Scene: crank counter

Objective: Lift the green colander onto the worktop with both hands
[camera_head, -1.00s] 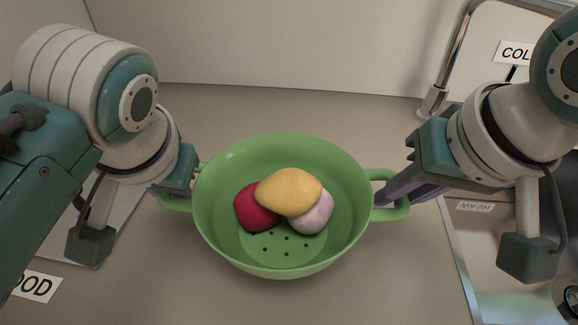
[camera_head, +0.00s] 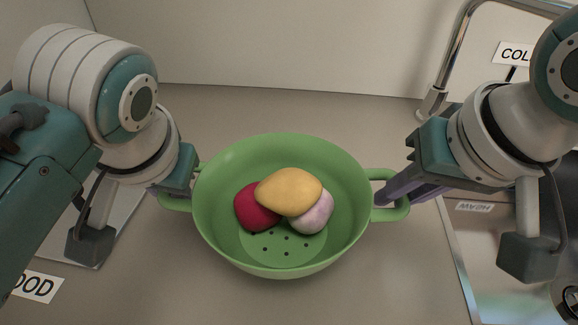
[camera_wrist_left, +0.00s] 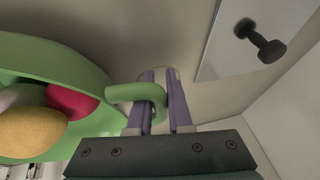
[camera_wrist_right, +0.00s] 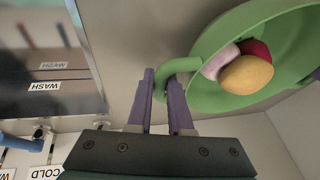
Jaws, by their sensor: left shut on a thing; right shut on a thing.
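The green colander (camera_head: 270,157) stands upright over the worktop (camera_head: 230,300) in the middle of the head view. It holds a red lump (camera_head: 256,208), a yellow lump (camera_head: 288,190) and a pale pink lump (camera_head: 313,214). My left gripper (camera_wrist_left: 162,82) is shut on the colander's left handle (camera_wrist_left: 128,92), with the purple fingers on either side of it. My right gripper (camera_wrist_right: 161,78) is shut on the right handle (camera_wrist_right: 183,65). In the head view the left fingers are mostly hidden. I cannot tell whether the colander's base touches the worktop.
A sink (camera_head: 500,265) with a steel rim lies at the right, with a tap (camera_head: 437,97) behind it. A light panel (camera_head: 122,208) lies at the left near a label (camera_head: 38,286). The worktop behind and in front of the colander is clear.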

